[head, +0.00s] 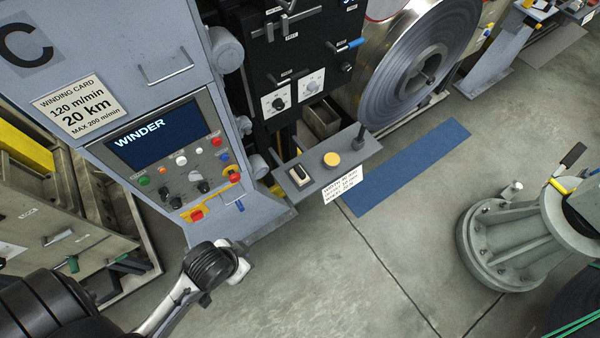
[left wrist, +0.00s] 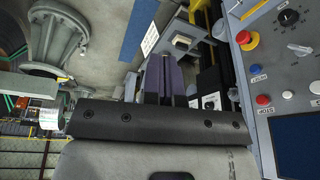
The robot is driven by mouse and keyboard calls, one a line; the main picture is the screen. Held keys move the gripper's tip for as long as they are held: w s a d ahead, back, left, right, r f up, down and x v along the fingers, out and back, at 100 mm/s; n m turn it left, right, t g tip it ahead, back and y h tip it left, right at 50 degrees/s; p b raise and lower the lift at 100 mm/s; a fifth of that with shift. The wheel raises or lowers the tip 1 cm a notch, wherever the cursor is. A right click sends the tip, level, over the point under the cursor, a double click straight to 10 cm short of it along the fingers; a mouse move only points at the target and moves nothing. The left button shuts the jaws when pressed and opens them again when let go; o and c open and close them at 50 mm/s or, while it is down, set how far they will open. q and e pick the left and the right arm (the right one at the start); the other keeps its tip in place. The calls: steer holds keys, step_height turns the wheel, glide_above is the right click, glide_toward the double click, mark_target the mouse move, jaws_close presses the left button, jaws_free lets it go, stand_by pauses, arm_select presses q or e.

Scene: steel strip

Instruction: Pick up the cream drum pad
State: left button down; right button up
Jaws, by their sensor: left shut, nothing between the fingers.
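A small cream block with a dark top (head: 300,176) lies at the left end of a narrow grey shelf (head: 352,155); I take it for the cream drum pad. It also shows in the left wrist view (left wrist: 182,41), beyond the fingertips. My left gripper (left wrist: 165,60) is shut and empty, apart from the block. In the head view my left arm comes in at the bottom left, its end short of the shelf, below the winder panel. My right gripper is not in view.
A round yellow pad (head: 331,160) lies right of the block, and a dark upright post (head: 360,138) stands at the shelf's right end. The winder panel (head: 168,150) with knobs and buttons is to the left. A blue floor mat (head: 412,167) and open floor lie right.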

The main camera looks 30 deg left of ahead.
arm_select(q)
steer(key=c, duration=1.8)
jaws_free()
steer(key=o, duration=1.8)
